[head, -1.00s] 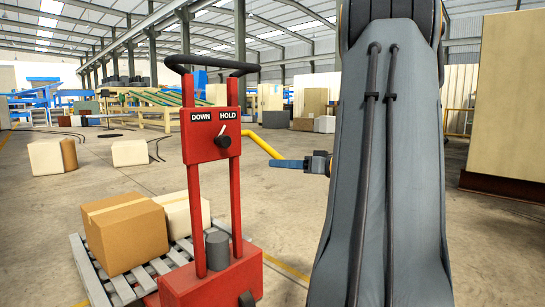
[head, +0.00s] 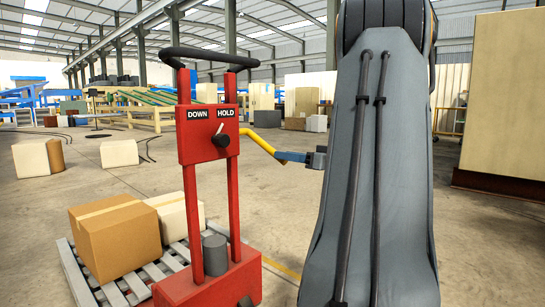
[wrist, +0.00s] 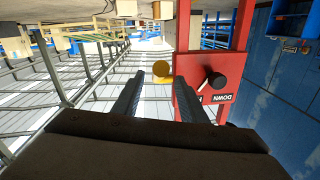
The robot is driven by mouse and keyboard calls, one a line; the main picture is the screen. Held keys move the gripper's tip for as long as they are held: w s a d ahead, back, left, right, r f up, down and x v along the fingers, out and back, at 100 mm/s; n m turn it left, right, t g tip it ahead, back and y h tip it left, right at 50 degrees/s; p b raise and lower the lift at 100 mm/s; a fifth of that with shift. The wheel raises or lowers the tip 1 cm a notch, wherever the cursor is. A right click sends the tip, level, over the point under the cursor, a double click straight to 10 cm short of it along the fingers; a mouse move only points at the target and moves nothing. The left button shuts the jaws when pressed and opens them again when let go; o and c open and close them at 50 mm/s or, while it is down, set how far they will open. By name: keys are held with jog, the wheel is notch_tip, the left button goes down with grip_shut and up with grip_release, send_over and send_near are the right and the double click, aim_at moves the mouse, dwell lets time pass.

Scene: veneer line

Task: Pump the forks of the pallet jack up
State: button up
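The red pallet jack (head: 190,150) stands left of the picture's middle, with a black handle bar (head: 212,55) on top. Its panel carries DOWN and HOLD labels and a black knob (head: 220,140), whose white pointer aims up near HOLD. A yellow lever (head: 261,141) sticks out to the right. My gripper (head: 288,157) is at the lever's outer end. In the wrist view the two dark fingers of my gripper (wrist: 163,92) are apart, with the lever's round yellow end (wrist: 161,69) showing between their tips. I cannot tell whether they touch it. The forks are hidden.
Cardboard boxes (head: 116,237) sit on a slatted grey pallet (head: 80,280) behind the jack's red base. Loose blocks (head: 119,153) stand on the floor at the left. A tall beige stack (head: 508,110) stands at the right. The floor between is mostly open.

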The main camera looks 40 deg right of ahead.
jog(key=shift+w+a+b, duration=0.2)
jog(key=shift+w+b, duration=0.2)
jog(key=shift+w, duration=0.95)
jog(key=shift+w+a+b, duration=0.2)
jog(key=shift+w+b, duration=0.15)
jog(key=shift+w, duration=1)
grip_shut()
